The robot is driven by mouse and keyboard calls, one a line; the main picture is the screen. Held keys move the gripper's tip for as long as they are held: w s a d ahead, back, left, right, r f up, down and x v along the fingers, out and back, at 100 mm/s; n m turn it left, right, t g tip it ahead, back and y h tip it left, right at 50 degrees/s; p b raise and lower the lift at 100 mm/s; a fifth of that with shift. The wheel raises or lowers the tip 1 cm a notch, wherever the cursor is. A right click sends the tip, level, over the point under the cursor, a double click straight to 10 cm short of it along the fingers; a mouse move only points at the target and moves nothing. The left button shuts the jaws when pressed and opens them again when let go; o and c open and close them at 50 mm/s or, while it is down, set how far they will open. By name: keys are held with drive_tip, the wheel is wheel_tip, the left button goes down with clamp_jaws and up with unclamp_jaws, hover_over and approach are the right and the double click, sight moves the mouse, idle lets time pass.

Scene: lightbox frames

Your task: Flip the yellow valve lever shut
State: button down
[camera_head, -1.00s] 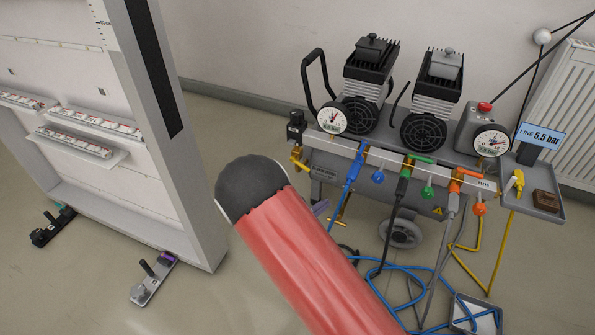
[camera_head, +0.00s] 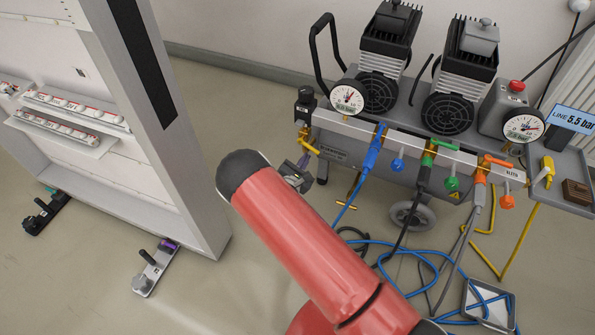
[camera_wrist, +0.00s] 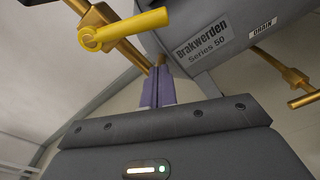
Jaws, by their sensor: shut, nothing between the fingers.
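The yellow valve lever (camera_wrist: 122,30) shows at the upper left of the wrist view. It is pivoted on a brass valve and pipe and lies across the pipe at an angle. In the head view the yellow lever (camera_head: 308,147) is small, at the left end of the manifold below the black regulator. My gripper (camera_wrist: 160,82) is shut and empty, its purple fingers pointing up toward the brass pipe, below and right of the lever's pivot. I cannot tell whether the tips touch the pipe. In the head view my gripper (camera_head: 302,163) is partly hidden behind my red arm.
The grey tank (camera_wrist: 215,45) labelled Brakwerden Series 50 is close to the fingers. A brass drain valve (camera_wrist: 295,78) sticks out at right. Blue hoses (camera_head: 415,250) lie on the floor. A white panel stand (camera_head: 185,180) is left of my arm, with floor between.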

sight(314, 151)
drive_tip(key=shift+s+d+r+p, duration=0.15)
drive_tip(key=shift+s+d+r, duration=0.1)
drive_tip(key=shift+r, duration=0.35)
drive_tip(key=shift+s+d+r+p, duration=0.15)
drive_tip(key=shift+s+r, duration=0.1)
drive_tip(key=shift+r, duration=0.3)
drive_tip(key=shift+s+d+r+p, duration=0.15)
drive_tip(key=shift+s+d+r, duration=0.1)
drive_tip(key=shift+r, duration=0.35)
drive_tip(key=n, duration=0.1)
drive_tip(key=d+r+n+p, duration=0.1)
drive_tip(key=r+n+p, duration=0.1)
drive_tip(key=shift+s+d+n, duration=0.15)
drive_tip(key=shift+s+n, duration=0.1)
drive_tip(key=shift+n, duration=0.05)
